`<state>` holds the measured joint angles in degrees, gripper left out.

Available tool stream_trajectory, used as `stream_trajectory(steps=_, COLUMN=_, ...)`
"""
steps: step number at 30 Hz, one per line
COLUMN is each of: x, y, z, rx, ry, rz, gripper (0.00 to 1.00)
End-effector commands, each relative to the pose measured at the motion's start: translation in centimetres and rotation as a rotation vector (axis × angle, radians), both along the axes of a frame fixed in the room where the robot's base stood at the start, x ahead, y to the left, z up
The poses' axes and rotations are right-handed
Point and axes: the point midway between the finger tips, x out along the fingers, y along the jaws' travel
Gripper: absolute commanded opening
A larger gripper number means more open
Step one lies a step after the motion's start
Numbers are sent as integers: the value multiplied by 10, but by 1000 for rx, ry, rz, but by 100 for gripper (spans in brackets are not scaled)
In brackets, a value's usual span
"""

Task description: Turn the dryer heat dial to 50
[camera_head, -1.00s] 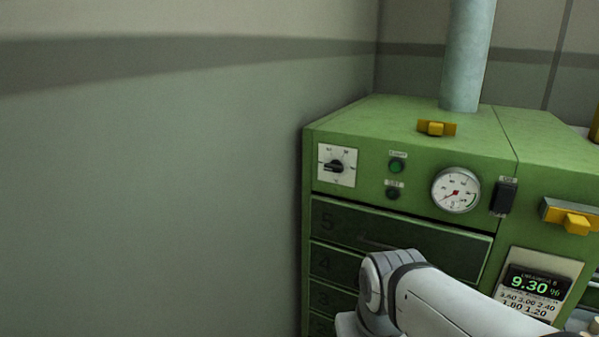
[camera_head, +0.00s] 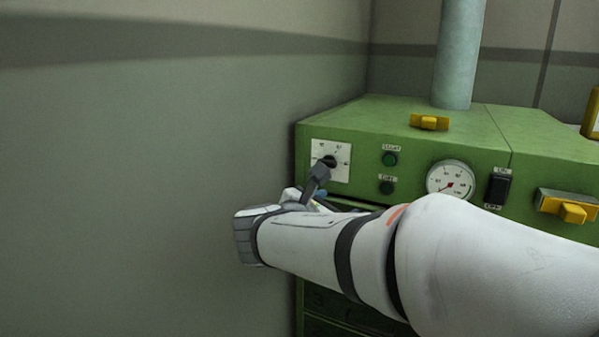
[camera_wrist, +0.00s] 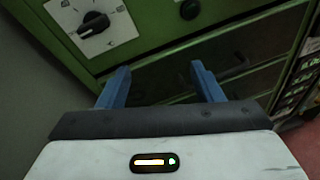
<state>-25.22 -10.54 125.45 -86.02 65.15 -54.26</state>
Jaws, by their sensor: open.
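The heat dial is a black knob (camera_wrist: 94,22) on a white square plate (camera_head: 343,152) with printed marks, on the upper left of the green dryer's front. In the head view my gripper (camera_head: 318,196) is just below the dial, and part of it covers the plate's lower edge and some of the knob. In the wrist view my gripper (camera_wrist: 158,82) is open, with two blue fingers apart and nothing between them. The knob lies ahead and to the left of the fingers there, clear of them. The marks are too small to read a setting surely.
Right of the dial are a green button (camera_head: 389,158), a lower dark button (camera_head: 386,187), a round gauge (camera_head: 450,182) and a black switch (camera_head: 498,190). A yellow handle (camera_head: 570,208) sits further right. A grey wall (camera_head: 150,200) stands close on the left.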

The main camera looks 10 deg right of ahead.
Motion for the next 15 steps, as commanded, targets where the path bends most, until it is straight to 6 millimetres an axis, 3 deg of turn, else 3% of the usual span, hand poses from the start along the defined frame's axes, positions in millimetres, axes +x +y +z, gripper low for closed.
stream_trajectory(steps=3, x=18, y=30, z=25, rx=-201, ry=-9, rz=105, gripper=60)
stream_trajectory(steps=7, x=27, y=46, z=42, rx=-316, ry=-21, rz=154, gripper=60)
stream_trajectory(steps=15, x=52, y=30, z=46, rx=-345, ry=-21, rz=159, gripper=60)
